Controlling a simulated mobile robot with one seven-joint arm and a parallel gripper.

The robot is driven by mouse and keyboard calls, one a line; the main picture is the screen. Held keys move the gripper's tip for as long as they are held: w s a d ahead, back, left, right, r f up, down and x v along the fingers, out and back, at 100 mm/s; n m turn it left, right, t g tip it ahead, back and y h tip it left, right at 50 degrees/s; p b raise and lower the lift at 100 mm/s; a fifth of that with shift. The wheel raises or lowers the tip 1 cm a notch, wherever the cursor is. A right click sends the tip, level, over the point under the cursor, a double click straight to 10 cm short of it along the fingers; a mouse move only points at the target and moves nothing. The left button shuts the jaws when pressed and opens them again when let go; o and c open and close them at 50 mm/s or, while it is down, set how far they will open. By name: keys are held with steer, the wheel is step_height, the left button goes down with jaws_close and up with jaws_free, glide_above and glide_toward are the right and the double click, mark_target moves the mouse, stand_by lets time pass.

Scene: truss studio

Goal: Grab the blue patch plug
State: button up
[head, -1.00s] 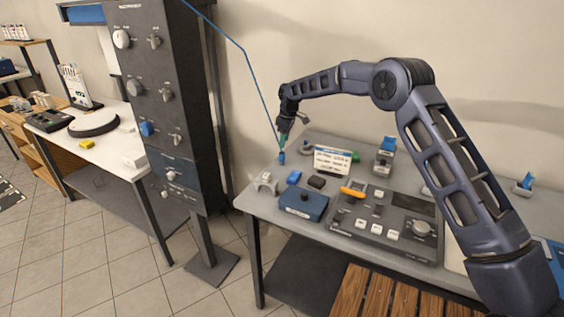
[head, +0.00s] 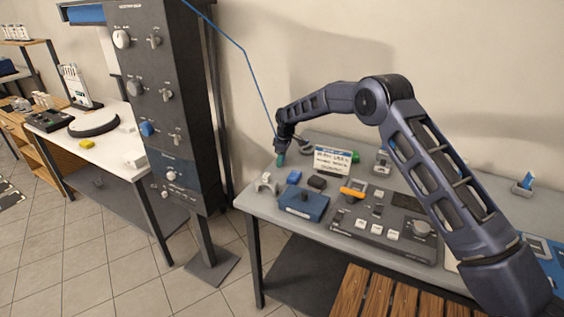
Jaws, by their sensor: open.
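The blue cable (head: 259,90) runs down from the upper left to my gripper (head: 280,160), over the back left part of the grey table (head: 254,204). The blue patch plug at its lower end is hidden now, behind or between the teal-tipped fingers. My gripper points down and is open, at the place where the cable ends. I cannot tell whether the fingers touch the plug.
Near the gripper stand a grey bracket (head: 267,184), a small blue block (head: 294,177), a dark block (head: 316,183) and a white card (head: 333,160). A blue box (head: 304,204) and a control console (head: 384,232) lie nearer. A tall panel (head: 158,90) stands left.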

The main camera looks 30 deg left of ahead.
steer(key=c, duration=1.1)
steer(key=shift+o, duration=0.2)
steer(key=shift+r, duration=0.1)
